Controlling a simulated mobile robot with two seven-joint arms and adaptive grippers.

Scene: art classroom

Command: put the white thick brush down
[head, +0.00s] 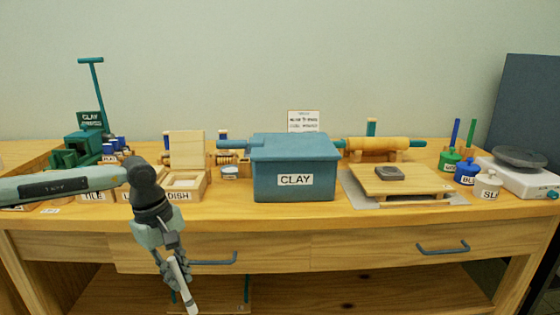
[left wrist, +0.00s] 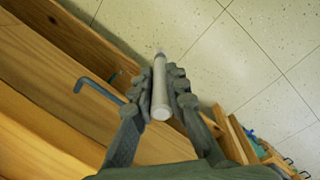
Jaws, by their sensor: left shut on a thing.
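The white thick brush (head: 182,285) is a pale rod held by my left gripper (head: 172,268), in front of the table's drawer front and below the tabletop. In the head view it hangs tilted, its lower end towards the bottom of the picture. In the left wrist view the brush (left wrist: 161,95) lies between both fingers of the left gripper (left wrist: 161,88), which are shut on it. Tiled floor shows beyond it there. My right gripper is in neither view.
Drawer handles (head: 443,248) stick out in front. The tabletop's front strip is mostly clear.

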